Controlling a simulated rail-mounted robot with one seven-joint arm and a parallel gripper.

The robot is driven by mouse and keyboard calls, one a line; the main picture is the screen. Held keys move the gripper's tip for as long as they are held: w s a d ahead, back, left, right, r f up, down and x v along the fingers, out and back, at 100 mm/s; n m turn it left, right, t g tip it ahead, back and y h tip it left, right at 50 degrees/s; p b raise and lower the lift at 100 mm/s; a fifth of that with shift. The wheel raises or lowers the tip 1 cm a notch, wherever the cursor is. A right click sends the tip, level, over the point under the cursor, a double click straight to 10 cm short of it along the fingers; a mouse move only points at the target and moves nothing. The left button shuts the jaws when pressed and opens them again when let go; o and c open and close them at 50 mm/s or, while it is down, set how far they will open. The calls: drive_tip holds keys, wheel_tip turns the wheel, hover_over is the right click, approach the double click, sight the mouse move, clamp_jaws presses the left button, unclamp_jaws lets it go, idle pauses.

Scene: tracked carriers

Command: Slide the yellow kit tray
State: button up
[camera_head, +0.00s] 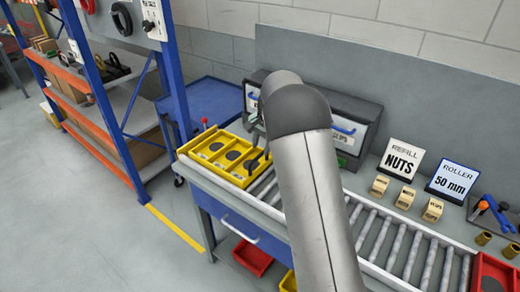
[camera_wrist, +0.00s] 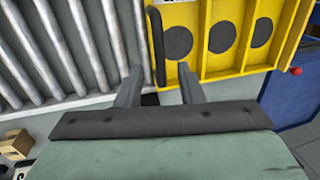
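The yellow kit tray (camera_head: 212,171) sits at the left end of the roller conveyor. It has several compartments with dark round discs in them. In the wrist view the tray (camera_wrist: 232,71) fills the upper right, with a dark bar (camera_wrist: 156,45) along its end. My gripper (camera_head: 257,160) is at the tray's right end, partly hidden behind my arm in the head view. In the wrist view my gripper (camera_wrist: 160,72) has its two fingers apart, one on each side of the dark bar's lower end. Whether they touch the tray is unclear.
Bare rollers (camera_head: 385,238) run right to a red tray (camera_head: 486,268). Behind them stand a "NUTS" sign (camera_head: 402,158), a "ROLLER 50 mm" sign (camera_head: 452,181) and small wooden blocks (camera_head: 405,198). A grey cabinet (camera_head: 365,125) stands behind my arm. A blue cart (camera_head: 205,100) is beyond the tray.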

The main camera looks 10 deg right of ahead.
sight(260, 157)
drive_tip(key=shift+w+a+f, duration=0.15)
drive_tip(key=shift+f, duration=0.7)
drive_tip(key=shift+w+a+f, duration=0.1)
drive_tip(key=shift+f, duration=0.75)
clamp_jaws()
